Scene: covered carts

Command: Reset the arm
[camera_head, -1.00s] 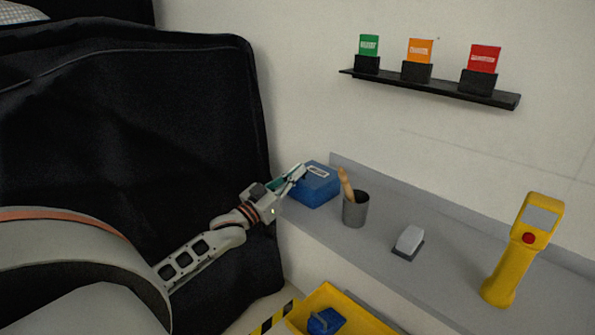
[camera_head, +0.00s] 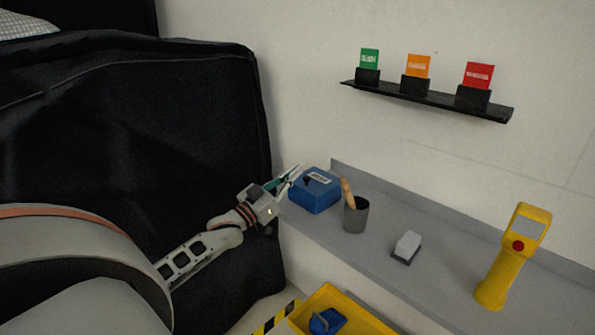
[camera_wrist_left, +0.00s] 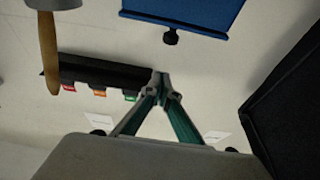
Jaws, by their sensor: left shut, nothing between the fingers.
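My left gripper (camera_head: 294,174) is shut and empty, in front of the left end of the grey shelf and close to the blue box (camera_head: 316,191). I cannot tell whether it touches the box. In the left wrist view its two green-grey fingers (camera_wrist_left: 161,82) meet at their tips with nothing between them. The blue box also shows at the top of that view (camera_wrist_left: 190,12). My right gripper is not in view.
The grey shelf (camera_head: 375,268) holds a grey cup (camera_head: 356,216) with a wooden handle, a small grey-white block (camera_head: 407,246) and a yellow handheld device (camera_head: 506,268). A black covered cart (camera_head: 140,130) stands left. A yellow bin (camera_head: 318,301) is below. A wall ledge (camera_head: 432,98) holds coloured cards.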

